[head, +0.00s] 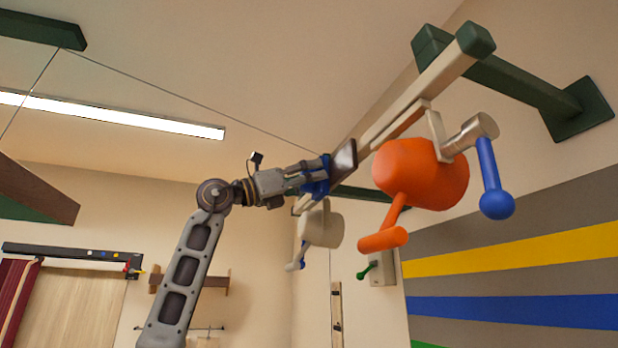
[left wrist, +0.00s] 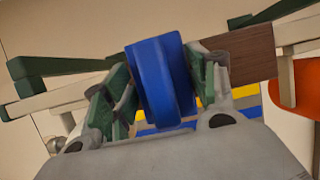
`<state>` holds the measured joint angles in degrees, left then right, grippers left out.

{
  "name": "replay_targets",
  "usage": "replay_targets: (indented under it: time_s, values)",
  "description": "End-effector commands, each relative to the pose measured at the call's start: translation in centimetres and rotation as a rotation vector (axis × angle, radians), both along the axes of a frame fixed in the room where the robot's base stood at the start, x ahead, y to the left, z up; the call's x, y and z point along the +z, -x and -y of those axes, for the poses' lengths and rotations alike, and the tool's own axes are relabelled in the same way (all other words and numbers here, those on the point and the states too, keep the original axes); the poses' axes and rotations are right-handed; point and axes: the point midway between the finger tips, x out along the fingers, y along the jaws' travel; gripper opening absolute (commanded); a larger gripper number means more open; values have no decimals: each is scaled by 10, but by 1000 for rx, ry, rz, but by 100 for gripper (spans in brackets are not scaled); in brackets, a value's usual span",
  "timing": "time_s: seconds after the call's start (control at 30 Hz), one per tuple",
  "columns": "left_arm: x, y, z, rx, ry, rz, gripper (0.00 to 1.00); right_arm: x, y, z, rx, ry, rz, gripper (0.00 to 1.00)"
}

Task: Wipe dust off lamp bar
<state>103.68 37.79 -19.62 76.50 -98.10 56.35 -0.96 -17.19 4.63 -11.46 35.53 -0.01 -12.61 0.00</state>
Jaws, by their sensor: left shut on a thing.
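The lamp bar (head: 425,85) is a long beige beam with a green end cap, slanting across the upper right of the head view. In the left wrist view the bar (left wrist: 65,97) runs behind my gripper. My left gripper (head: 318,172) is up at the bar's farther part and shut on a blue thing (left wrist: 156,82), which stands between its green-padded fingers. A dark brown patch or block (head: 344,158) is at the bar beside the blue thing; it also shows in the left wrist view (left wrist: 240,52). I cannot tell whether it is dust or part of the held thing. My right gripper is not in view.
An orange lamp (head: 425,172) with a blue-knobbed lever (head: 490,180) hangs from the bar's near part. A white lamp (head: 321,228) hangs close below my left gripper. A green wall bracket (head: 530,85) joins the bar at right. A thin cable crosses near the ceiling.

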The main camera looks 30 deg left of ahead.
Motion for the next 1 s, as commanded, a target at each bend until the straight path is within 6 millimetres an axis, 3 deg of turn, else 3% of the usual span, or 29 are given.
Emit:
replay_targets:
  time_s: [0.53, 1.0]
  values:
    - [0, -18, -20, 1, 0, 0, 39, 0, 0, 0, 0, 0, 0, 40]
    - [0, -20, -22, 0, -1, -1, 39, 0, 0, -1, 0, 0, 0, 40]
